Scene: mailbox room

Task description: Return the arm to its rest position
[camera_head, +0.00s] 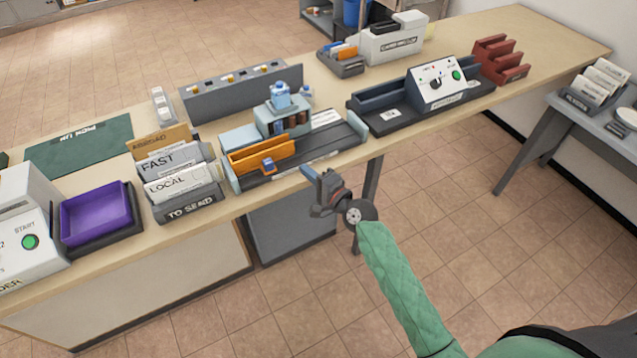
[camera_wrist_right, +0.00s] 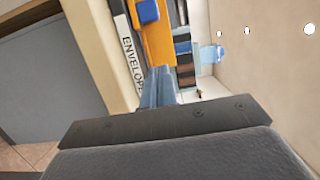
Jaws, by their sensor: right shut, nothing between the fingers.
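My right gripper (camera_head: 312,178) is in front of the counter's front edge, below and to the right of the orange tray. Its blue fingers are closed together with nothing between them, and they also show in the right wrist view (camera_wrist_right: 158,88). My right arm, in a green sleeve, comes up from the bottom right of the head view. My left gripper is in neither view.
The long counter (camera_head: 225,205) crosses the head view. On it stand the purple tray (camera_head: 97,212), the TO SEND file holder (camera_head: 188,205), the orange tray (camera_head: 262,156) and a white control box (camera_head: 437,83). A side table (camera_head: 590,118) stands at right. Floor in front is clear.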

